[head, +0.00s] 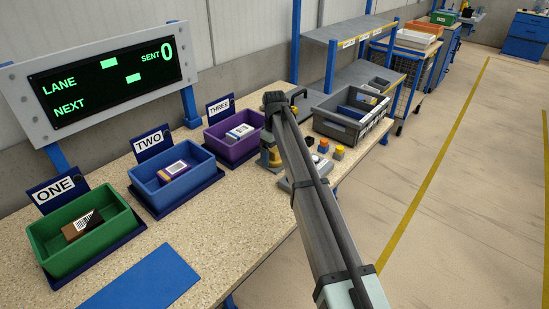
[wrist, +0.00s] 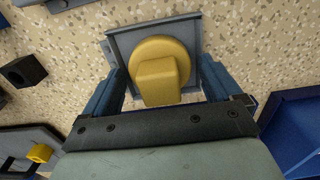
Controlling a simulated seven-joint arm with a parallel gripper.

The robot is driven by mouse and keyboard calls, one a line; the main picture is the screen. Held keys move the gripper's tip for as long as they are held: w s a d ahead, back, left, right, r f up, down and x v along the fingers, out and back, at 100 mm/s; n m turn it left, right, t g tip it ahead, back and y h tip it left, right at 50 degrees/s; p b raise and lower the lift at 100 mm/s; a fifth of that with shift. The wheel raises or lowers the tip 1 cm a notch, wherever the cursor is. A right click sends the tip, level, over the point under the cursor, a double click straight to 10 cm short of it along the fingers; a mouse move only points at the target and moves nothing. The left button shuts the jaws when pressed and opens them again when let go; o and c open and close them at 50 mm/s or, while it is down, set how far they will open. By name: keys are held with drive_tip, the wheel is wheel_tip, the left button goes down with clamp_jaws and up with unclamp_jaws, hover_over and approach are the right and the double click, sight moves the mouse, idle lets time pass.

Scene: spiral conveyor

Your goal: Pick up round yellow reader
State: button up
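The round yellow reader (wrist: 160,75) shows in the wrist view as a yellow disc with a blocky raised part, on a square grey holder (wrist: 118,42). My gripper (wrist: 163,80) is open, with one blue-grey finger on each side of the reader. A narrow gap seems to show on both sides, but I cannot tell whether either finger touches it. In the head view, a bit of yellow (head: 265,140) shows beside my arm, which hides most of that spot; it is probably the reader.
Green (head: 85,251), blue (head: 172,198) and purple (head: 231,151) bins stand left, each holding a labelled item. A grey crate (head: 322,127) stands right of my arm, near small coloured buttons (head: 323,146). A flat blue mat (head: 143,282) lies at the front.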

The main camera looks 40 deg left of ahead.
sight(274, 149)
drive_tip(key=c, duration=0.9)
wheel_tip(274, 149, up, 10)
drive_tip(key=shift+r, duration=0.1)
idle(0.4)
drive_tip(key=o, duration=0.5)
drive_tip(key=c, duration=0.4)
